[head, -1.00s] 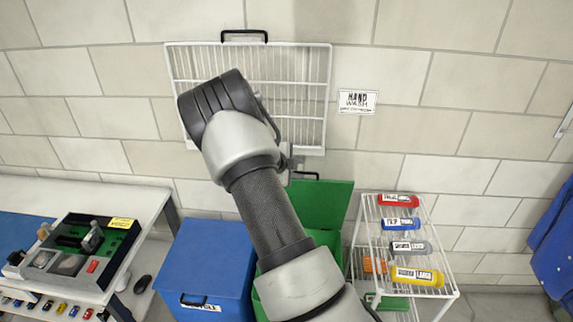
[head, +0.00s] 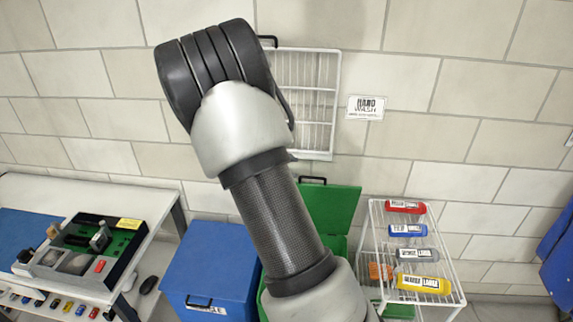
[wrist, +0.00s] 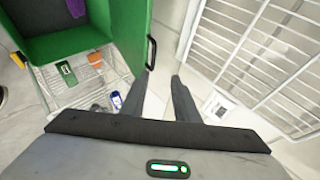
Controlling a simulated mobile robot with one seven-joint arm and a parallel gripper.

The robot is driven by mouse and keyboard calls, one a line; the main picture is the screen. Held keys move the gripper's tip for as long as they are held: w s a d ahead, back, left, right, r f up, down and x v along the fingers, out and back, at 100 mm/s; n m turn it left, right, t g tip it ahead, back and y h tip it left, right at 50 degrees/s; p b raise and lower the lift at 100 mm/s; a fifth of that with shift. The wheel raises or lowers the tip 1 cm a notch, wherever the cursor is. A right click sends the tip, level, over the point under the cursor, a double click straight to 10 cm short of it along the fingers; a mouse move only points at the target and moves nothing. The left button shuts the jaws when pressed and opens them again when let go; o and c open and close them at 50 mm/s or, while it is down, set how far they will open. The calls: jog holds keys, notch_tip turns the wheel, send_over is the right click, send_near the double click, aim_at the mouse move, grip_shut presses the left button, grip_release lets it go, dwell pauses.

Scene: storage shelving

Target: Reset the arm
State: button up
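My arm rises across the middle of the head view, its dark elbow joint in front of the wall rack, and my gripper is hidden there. In the wrist view my gripper (wrist: 160,77) shows two dark fingers, spread apart with bare pale floor or wall between them. Nothing is held. The fingers are apart from the green bin (wrist: 118,22) at the upper left and the white wire rack (wrist: 262,55) at the right.
A blue bin (head: 212,262) and a green bin (head: 332,207) with its lid raised stand below my arm. A white wire cart (head: 452,287) with several coloured bottles is at right. A white table (head: 120,197) with a dark device (head: 92,250) is at left.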

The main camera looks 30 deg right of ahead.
jog(key=s+a+r+m+y, duration=0.25)
jog(key=s+r+m, duration=0.4)
jog(key=m, duration=0.55)
jog(key=s+a+r+m+y, duration=0.1)
jog(key=s+a+r+m, duration=0.3)
jog(key=s+r+m, duration=0.5)
jog(key=s+a+r+m+y, duration=0.1)
jog(key=s+a+m+y, duration=0.1)
jog(key=s+a+m, duration=0.5)
jog(key=s+a+r+m+y, duration=0.1)
jog(key=s+a+m+y, duration=0.2)
jog(key=m, duration=1.4)
jog(key=s+a, duration=0.4)
jog(key=s, duration=0.2)
jog(key=shift+a+t+y, duration=0.35)
jog(key=shift+a+t, duration=0.05)
